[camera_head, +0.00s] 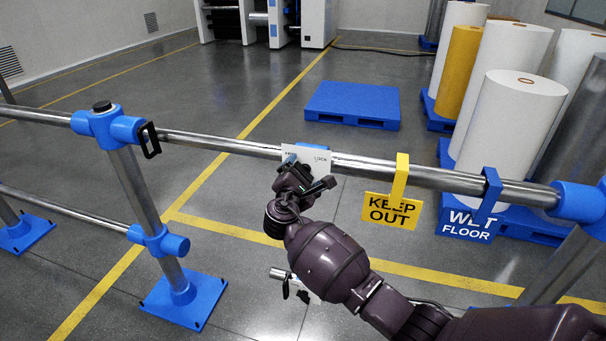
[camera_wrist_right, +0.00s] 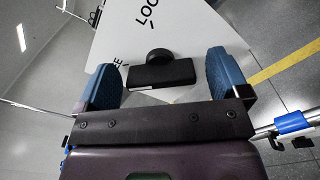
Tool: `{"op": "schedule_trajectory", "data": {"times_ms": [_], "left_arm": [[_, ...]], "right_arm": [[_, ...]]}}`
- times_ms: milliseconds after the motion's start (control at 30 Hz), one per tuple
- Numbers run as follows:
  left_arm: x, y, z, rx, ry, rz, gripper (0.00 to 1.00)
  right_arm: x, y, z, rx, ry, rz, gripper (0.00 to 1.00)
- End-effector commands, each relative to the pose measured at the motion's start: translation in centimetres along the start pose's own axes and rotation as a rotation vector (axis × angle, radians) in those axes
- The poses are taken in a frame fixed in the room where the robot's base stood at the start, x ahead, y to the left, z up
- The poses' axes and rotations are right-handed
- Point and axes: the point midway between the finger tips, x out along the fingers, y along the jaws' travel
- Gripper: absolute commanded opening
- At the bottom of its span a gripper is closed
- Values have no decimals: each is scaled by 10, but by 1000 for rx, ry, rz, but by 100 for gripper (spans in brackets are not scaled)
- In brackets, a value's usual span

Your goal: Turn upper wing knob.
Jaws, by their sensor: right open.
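A white plate (camera_head: 318,156) with the word LOCK is on the upper rail, largely behind my right gripper in the head view. In the right wrist view the plate (camera_wrist_right: 190,30) fills the upper middle, with part of a second word at its left. The black upper wing knob (camera_wrist_right: 162,75), a flat bar with a round hub, stands at the plate between my blue fingertips. My right gripper (camera_wrist_right: 165,80) is open around the knob, with a gap visible on each side. In the head view my right gripper (camera_head: 305,172) hides the knob. My left gripper is not in view.
A steel upper rail (camera_head: 230,145) runs between blue-jointed posts. A yellow KEEP OUT sign (camera_head: 392,210) and a blue WET FLOOR sign (camera_head: 468,222) hang to the right. A lower rail end (camera_head: 279,274) shows beneath my arm. A blue pallet (camera_head: 352,103) lies behind.

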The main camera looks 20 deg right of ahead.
Motion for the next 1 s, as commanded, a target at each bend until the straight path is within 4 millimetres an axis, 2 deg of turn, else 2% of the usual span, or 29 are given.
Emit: {"op": "schedule_trajectory", "data": {"times_ms": [200, 500, 533, 767, 1000], "left_arm": [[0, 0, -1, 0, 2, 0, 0], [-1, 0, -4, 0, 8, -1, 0], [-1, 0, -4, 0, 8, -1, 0], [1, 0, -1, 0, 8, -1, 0], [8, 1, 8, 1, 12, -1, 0]], "right_arm": [[0, 0, 0, 0, 0, 0, 92], [0, 0, 0, 0, 0, 0, 46], [0, 0, 0, 0, 0, 0, 44], [0, -1, -1, 22, 0, -1, 44], [0, -2, -2, 135, 0, 0, 44]]}}
